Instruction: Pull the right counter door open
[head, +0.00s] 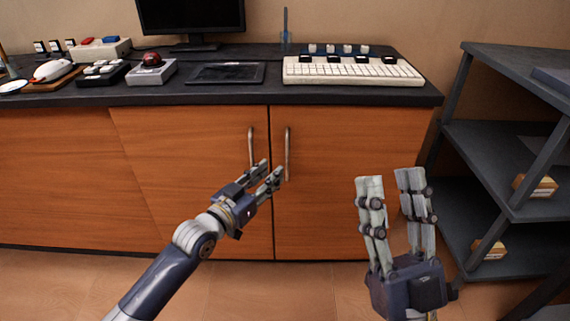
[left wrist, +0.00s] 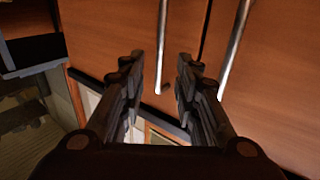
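The right counter door (head: 350,150) is orange-brown wood and looks closed, flush with the left door (head: 190,140). Its vertical metal handle (head: 288,150) stands beside the seam, close to the left door's handle (head: 251,143). My left gripper (head: 273,170) is open, its fingertips just left of the lower part of the right door's handle. In the left wrist view, one metal handle (left wrist: 161,45) lies in line with the gap between the fingers (left wrist: 158,68); the other handle (left wrist: 234,45) is to the right. I see no grip on either. My right gripper (head: 388,177) is open and empty, fingers up, before the right door.
The dark countertop (head: 270,94) holds a white keyboard panel (head: 350,70), a flat black tablet (head: 226,73), a red-button box (head: 152,70) and a monitor. A dark shelf unit (head: 500,135) stands right of the counter. The floor (head: 290,285) before the doors looks clear.

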